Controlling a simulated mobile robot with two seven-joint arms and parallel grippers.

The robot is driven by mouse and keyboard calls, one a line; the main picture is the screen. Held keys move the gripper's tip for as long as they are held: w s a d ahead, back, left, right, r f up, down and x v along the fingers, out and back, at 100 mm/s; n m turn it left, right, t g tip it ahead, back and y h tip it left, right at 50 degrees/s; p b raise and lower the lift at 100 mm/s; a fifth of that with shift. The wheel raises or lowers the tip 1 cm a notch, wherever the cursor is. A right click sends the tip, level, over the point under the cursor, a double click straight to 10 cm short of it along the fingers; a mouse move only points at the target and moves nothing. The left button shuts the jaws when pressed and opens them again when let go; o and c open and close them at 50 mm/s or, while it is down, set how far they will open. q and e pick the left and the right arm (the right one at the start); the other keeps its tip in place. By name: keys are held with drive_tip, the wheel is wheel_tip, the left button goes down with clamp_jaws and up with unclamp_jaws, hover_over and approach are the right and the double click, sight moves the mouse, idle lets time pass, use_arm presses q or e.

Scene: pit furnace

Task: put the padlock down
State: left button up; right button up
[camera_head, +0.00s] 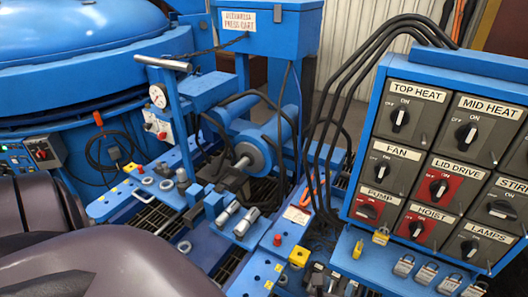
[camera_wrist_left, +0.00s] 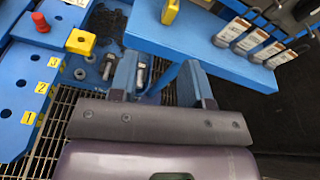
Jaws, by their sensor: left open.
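Two small yellow padlocks (camera_head: 381,235) (camera_head: 358,248) stand on the blue shelf (camera_head: 372,264) below the switch panel. One yellow padlock (camera_wrist_left: 170,11) shows at the top of the left wrist view. Several silver padlocks (camera_head: 403,265) sit in a row along the same shelf; they also show in the left wrist view (camera_wrist_left: 232,32). My left gripper (camera_wrist_left: 158,68) is open, its two fingers apart, beside the shelf's near edge. No padlock shows between the fingers. In the head view its fingertips are hard to make out. My right gripper is not in view.
A blue plate with a red knob (camera_head: 277,240) and a yellow block (camera_head: 299,256) lies left of the shelf. Dark upright fittings (camera_wrist_left: 140,74) stand beyond my fingers. The switch panel (camera_head: 440,150) rises behind the shelf, with black cables (camera_head: 350,80) beside it.

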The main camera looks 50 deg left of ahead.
use_arm(q)
drive_tip(key=s+a+f+n+g+h, duration=0.1)
drive_tip(key=s+a+n, duration=0.5)
drive_tip(key=n, duration=0.8)
drive_tip(key=s+a+f+n+g+h, duration=0.2)
drive_tip(key=s+a+f+n, duration=0.3)
drive_tip(key=n, duration=1)
drive_tip(key=s+a+h, duration=0.1)
drive_tip(key=s+a, duration=0.1)
drive_tip(key=s, duration=0.1)
drive_tip(key=shift+a+g, duration=0.15)
drive_tip(key=shift+g, duration=0.15)
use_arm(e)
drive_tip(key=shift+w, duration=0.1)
